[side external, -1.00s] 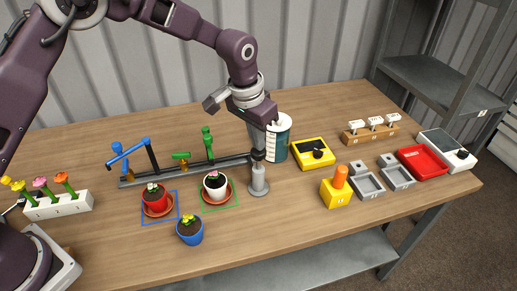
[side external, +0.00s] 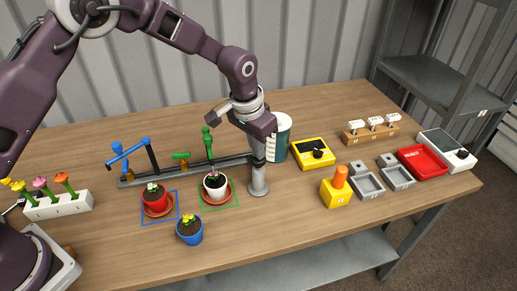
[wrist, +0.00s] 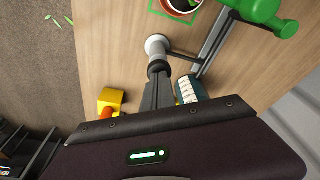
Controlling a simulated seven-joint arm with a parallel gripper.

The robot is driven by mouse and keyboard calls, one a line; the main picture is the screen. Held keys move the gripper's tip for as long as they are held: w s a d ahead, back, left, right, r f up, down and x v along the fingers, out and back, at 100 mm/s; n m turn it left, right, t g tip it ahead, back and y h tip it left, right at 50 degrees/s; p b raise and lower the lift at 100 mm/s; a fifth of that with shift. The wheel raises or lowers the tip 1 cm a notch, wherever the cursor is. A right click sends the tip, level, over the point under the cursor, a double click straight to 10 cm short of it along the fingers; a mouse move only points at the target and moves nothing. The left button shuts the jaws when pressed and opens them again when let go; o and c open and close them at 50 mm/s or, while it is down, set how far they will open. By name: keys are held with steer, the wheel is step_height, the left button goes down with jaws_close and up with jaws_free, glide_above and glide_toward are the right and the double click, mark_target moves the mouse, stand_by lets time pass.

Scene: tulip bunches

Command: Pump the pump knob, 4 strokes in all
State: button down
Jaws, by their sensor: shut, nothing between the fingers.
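The pump is a grey upright cylinder (side external: 258,182) on a round base at the right end of the dark pipe rail. My gripper (side external: 258,150) is shut and empty, pointing down directly above it. In the wrist view the pump's pale base (wrist: 156,43) shows beyond the dark round pump knob (wrist: 158,67). The shut fingertips (wrist: 158,78) are right over the knob. I cannot tell whether they touch it. In the side view the knob is mostly hidden by the fingers.
A white pot (side external: 215,186) and a red pot (side external: 155,200) stand on saucers left of the pump, with a blue pot (side external: 190,230) in front. Blue and green (side external: 208,140) valve handles rise behind. A teal jug (side external: 283,138) stands close behind my gripper; a yellow button box (side external: 335,192) is right.

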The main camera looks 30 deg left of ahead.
steer(key=shift+r, duration=3.15)
steer(key=shift+r, duration=0.1)
steer(key=s+a+r+n+t, duration=0.1)
steer(key=s+a+r, duration=0.4)
steer(key=s+r, duration=0.3)
steer(key=s+a+r+n+t, duration=0.1)
steer(key=s+a+r, duration=0.3)
steer(key=s+r, duration=0.35)
steer(key=s+a+f, duration=0.1)
steer(key=s+a, duration=0.1)
steer(key=s, duration=0.7)
steer(key=s+a+f+n+t, duration=0.1)
steer(key=s+a, duration=0.2)
steer(key=s, duration=0.6)
steer(key=shift+s+y, duration=0.2)
steer(key=shift+y, duration=0.1)
